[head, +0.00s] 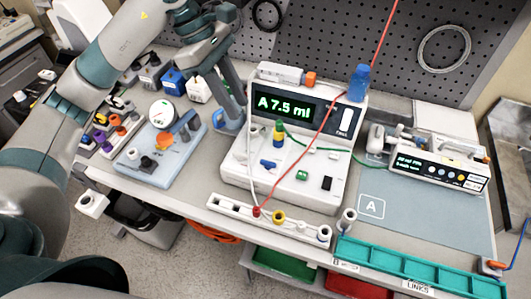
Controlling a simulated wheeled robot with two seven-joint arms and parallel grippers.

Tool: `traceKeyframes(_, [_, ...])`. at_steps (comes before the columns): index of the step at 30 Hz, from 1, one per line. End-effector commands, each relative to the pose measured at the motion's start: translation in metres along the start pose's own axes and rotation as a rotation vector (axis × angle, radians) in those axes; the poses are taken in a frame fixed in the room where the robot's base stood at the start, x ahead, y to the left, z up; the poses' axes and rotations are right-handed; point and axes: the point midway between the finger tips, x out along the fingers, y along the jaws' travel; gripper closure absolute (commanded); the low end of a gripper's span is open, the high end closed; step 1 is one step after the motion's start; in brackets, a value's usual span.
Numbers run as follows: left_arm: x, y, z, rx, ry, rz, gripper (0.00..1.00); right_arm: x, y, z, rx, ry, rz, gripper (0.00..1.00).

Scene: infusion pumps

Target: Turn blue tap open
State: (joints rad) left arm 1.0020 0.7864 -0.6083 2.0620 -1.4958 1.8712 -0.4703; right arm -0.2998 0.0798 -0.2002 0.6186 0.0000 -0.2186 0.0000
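A small blue tap (267,163) lies on the white sloped front of the central pump (238,172), left of a green knob (302,175). Its handle is too small for me to tell its setting. The pump's display (285,105) reads "A 7.5 ml" in green. My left arm comes in from the left, and my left gripper (222,85) hangs behind and left of the pump, apart from the blue tap. Its fingertips are not clear enough to show whether they are open or shut. My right gripper is not in view.
A pale blue board (188,153) with a gauge and orange knob is left of the pump. A white rail (232,211) lies in front. A second pump (440,165) stands right, behind a mat (400,212) marked A. A teal tray (410,268) lines the front edge. A red line crosses the pump.

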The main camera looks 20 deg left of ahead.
Motion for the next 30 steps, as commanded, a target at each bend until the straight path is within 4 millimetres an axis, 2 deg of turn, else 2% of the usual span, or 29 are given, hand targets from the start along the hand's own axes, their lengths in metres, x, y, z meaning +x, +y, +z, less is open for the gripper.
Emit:
traceKeyframes(8, [0.004,0.0,0.001,0.0,-0.002,-0.002,0.73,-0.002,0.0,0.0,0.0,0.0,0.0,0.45])
traceKeyframes(14, [0.019,-0.001,0.002,0.0,-0.004,-0.004,0.73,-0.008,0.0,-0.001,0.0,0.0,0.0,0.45])
traceKeyframes(20, [0.048,-0.001,0.002,-0.001,-0.004,-0.006,0.73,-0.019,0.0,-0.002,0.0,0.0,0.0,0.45])
traceKeyframes(30, [0.109,-0.002,0.003,-0.001,-0.005,-0.006,0.73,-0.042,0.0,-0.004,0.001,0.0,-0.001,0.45])
